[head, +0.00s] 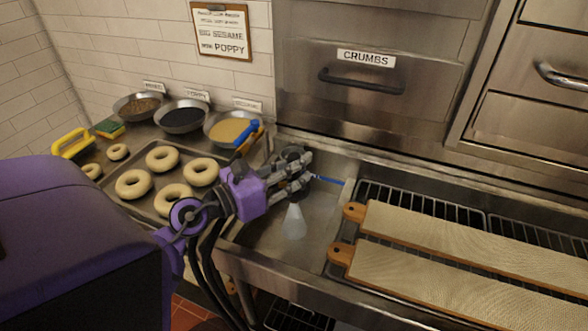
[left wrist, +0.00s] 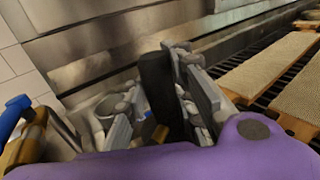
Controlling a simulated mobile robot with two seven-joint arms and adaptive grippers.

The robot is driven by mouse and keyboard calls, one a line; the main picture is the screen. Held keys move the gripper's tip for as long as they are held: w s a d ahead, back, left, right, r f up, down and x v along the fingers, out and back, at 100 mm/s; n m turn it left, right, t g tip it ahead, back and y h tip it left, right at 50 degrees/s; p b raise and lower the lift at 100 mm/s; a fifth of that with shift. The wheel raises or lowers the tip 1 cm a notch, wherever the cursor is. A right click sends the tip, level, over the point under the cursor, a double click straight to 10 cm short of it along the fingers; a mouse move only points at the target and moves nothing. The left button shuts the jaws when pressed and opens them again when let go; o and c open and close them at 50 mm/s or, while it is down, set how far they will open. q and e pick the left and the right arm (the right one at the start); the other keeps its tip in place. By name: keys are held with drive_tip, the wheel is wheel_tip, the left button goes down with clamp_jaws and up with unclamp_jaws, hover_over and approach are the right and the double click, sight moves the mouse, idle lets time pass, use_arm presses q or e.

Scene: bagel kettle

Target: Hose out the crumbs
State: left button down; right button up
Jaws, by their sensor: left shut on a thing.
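My left gripper (head: 302,170) is over the sink basin (head: 262,238), near its back wall. It is shut on a dark sprayer (left wrist: 158,85), which stands between the fingers in the left wrist view and is mostly hidden by them in the head view. A pale, see-through cone of spray (head: 293,222) shows below the gripper, over the basin floor. A thin blue piece (head: 330,181) sticks out to the right of the fingers. A drawer front labelled CRUMBS (head: 366,58) is closed above and behind. I cannot make out any crumbs. My right gripper is not in view.
Cloth-covered boards (head: 450,285) lie on black racks (head: 400,200) right of the basin. A tray of bagels (head: 135,183) and bowls of toppings (head: 183,117) stand at left. A blue-handled tool (head: 247,132) lies close behind my left gripper.

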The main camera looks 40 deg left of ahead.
use_arm(q)
drive_tip(key=shift+w+r, duration=0.1)
drive_tip(key=shift+w, duration=0.3)
drive_tip(key=shift+s+d, duration=0.15)
drive_tip(key=shift+s, duration=0.95)
drive_tip(key=s+d+b, duration=0.1)
drive_tip(key=s, duration=0.6)
drive_tip(key=shift+d+b, duration=0.35)
drive_tip(key=shift+s, duration=0.1)
idle(0.9)
